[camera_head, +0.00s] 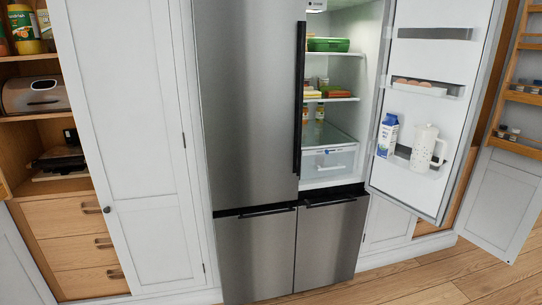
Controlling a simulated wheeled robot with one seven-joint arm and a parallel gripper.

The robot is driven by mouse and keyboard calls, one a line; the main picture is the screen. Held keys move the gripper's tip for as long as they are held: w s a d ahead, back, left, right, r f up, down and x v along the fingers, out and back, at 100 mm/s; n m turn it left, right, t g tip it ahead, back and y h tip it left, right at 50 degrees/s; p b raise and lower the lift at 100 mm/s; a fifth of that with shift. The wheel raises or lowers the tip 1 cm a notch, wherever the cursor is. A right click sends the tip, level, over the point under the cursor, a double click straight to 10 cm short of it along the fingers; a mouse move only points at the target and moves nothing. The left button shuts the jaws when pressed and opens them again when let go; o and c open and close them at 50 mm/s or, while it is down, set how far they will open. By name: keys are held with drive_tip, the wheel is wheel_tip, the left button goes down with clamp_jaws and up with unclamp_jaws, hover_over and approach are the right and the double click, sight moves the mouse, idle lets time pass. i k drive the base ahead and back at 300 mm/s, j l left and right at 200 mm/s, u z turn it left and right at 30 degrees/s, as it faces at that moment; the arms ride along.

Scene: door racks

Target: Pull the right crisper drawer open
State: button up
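The right crisper drawer (335,166) is a clear bin with a pale front at the bottom of the open fridge compartment. It appears shut, under a glass shelf (325,134). The right fridge door (436,100) stands wide open, swung out to the right. The left fridge door (250,100) is shut and hides the left side of the compartment; its long black handle (300,98) stands close to the left side of the drawer opening. My gripper is not in view.
The open door's shelves hold a milk carton (388,135), a white pitcher (424,147) and eggs (413,83). A green container (328,45) sits on an upper shelf. Lower steel doors (328,240) are shut. The wooden floor (440,285) at lower right is clear.

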sight(312, 151)
drive_tip(key=i+l+z, duration=0.1)
drive_tip(key=i+z, duration=0.15)
drive_tip(key=i, duration=0.8)
drive_tip(key=i+l+u, duration=0.35)
drive_tip(key=i, duration=0.15)
drive_tip(key=i+l+u, duration=0.75)
drive_tip(key=i+l, duration=0.1)
